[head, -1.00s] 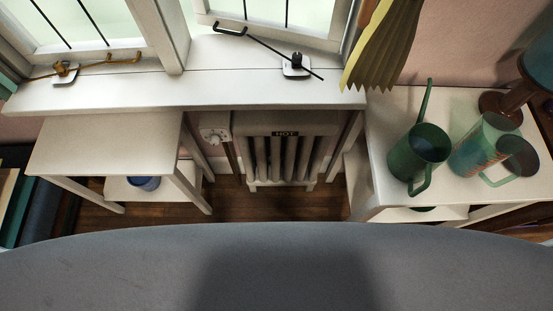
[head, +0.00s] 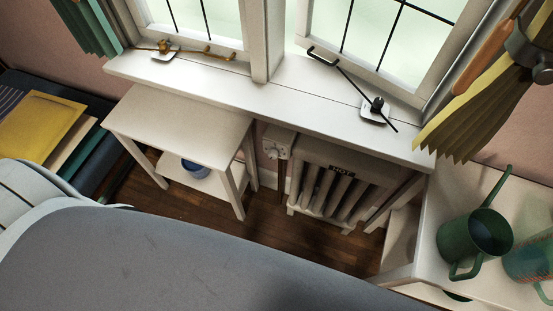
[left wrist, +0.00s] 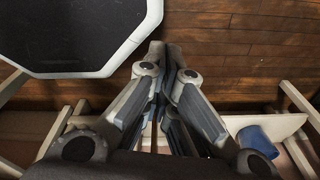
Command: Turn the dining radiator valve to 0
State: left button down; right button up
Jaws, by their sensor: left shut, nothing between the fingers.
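The radiator (head: 335,185) stands under the window sill in the head view, with a dark "HOT" label on its top front. Its valve (head: 277,147) is a white box with a round dial on the radiator's left side. The marks on the dial are too small to read. My left gripper (left wrist: 160,50) shows in the left wrist view, shut and empty, above the wooden floor. It is apart from the valve, which is not in that view. Neither gripper shows in the head view.
A white side table (head: 180,122) stands left of the valve, with a blue pot (head: 195,168) on its lower shelf. A white stand at right holds a green watering can (head: 474,237). The window sill (head: 270,95) overhangs the radiator. Wooden floor (head: 255,232) is clear in front.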

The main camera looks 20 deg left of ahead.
aim_at(273, 154)
jog(key=k+j+u, duration=0.1)
jog(key=j, duration=0.35)
jog(key=k+j+u, duration=0.1)
jog(key=j, duration=0.4)
jog(key=k+j, duration=0.2)
jog(key=j, duration=0.25)
jog(key=k+j+u, duration=0.15)
jog(key=j, duration=0.35)
jog(key=j+u, duration=0.1)
jog(key=j, duration=0.4)
jog(key=k, duration=0.05)
